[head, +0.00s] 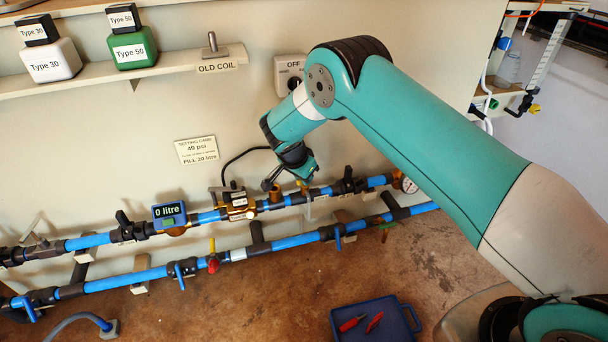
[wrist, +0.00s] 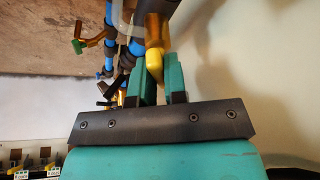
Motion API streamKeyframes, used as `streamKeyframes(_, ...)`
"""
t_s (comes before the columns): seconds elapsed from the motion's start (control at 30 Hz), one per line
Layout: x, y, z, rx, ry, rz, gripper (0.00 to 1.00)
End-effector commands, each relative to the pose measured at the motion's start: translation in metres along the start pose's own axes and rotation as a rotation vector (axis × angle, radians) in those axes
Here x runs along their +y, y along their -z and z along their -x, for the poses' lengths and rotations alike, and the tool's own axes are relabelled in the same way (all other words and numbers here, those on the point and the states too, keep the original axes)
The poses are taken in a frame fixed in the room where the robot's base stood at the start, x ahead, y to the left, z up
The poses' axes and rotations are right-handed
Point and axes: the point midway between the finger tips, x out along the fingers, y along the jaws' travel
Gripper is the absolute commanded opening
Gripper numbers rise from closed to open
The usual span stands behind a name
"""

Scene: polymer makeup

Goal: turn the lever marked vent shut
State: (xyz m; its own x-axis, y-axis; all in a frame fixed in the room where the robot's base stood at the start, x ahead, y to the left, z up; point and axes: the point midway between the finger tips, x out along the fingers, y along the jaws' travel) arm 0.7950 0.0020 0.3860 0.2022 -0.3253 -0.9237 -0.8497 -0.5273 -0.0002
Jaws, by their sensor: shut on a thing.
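My gripper (head: 301,179) is at the upper blue pipe (head: 325,191), left of the pressure gauge (head: 408,184). In the wrist view its two green fingers (wrist: 159,74) are closed on a yellow lever (wrist: 155,60), one finger on each side. An orange-brown fitting shows just beyond the lever. In the head view my wrist hides most of the lever and fingertips. I cannot read any vent marking.
A meter (head: 169,215) reads 0 litre on the upper pipe. The lower pipe (head: 296,241) carries blue levers and a red valve (head: 213,263) with a yellow handle. A blue tray (head: 345,313) with red tools lies below. A shelf (head: 180,68) holds bottles.

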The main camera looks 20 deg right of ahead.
Motion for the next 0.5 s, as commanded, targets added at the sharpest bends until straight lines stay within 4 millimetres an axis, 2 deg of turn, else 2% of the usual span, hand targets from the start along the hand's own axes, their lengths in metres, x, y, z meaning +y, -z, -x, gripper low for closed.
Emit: streamKeyframes(0.5,-0.0018,-0.0008,-0.0015,-0.001,-0.162,-0.391,0.0)
